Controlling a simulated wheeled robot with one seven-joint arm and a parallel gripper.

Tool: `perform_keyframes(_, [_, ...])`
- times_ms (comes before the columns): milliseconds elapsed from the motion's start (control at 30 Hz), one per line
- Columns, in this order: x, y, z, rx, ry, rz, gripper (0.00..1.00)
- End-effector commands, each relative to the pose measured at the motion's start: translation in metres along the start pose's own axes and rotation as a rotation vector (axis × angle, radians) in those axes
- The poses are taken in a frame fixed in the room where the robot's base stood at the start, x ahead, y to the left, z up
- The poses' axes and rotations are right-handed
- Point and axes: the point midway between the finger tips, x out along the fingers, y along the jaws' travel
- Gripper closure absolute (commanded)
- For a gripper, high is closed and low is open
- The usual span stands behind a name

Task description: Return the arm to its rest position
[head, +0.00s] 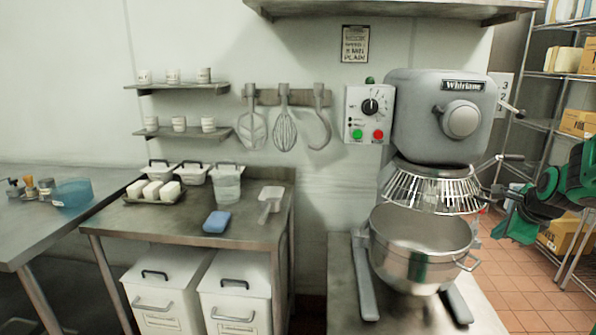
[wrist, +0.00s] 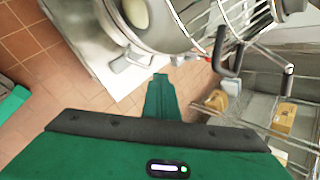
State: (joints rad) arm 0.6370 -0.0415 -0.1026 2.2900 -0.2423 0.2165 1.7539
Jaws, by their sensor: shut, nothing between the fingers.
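My arm, green and black, reaches in from the right edge of the head view, beside the mixer (head: 440,120). In the wrist view my gripper (wrist: 160,80) is shut with nothing between its fingers. Its green fingers point toward the mixer's pale base and the tiled floor. The steel mixing bowl (head: 420,250) sits under the wire guard (head: 432,190). My arm is close to the guard's right side in the head view; I cannot tell the exact gap. The guard also shows in the wrist view (wrist: 240,15), above and right of my gripper.
A wire shelf rack (head: 550,130) with boxes stands behind my arm. A steel table (head: 250,228) with a blue sponge (head: 217,221), a scoop (head: 270,197) and containers stands left of the mixer. Tiled floor (head: 520,290) shows clear at the right. A black handle (wrist: 228,55) juts near the guard.

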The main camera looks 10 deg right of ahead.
Motion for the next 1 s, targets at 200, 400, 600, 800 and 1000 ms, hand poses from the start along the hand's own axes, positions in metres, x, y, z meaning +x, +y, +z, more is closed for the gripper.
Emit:
perform_keyframes(200, [-0.042, 0.070, -0.002, -0.476, 0.038, 0.178, 1.00])
perform_keyframes(400, [-0.082, 0.134, -0.012, -0.892, -0.001, 0.355, 1.00])
perform_keyframes(600, [-0.125, 0.197, -0.027, -1.283, -0.121, 0.528, 1.00])
perform_keyframes(800, [-0.161, 0.246, -0.042, -1.577, -0.281, 0.655, 1.00])
perform_keyframes(1000, [-0.177, 0.267, -0.049, -1.705, -0.373, 0.704, 1.00])
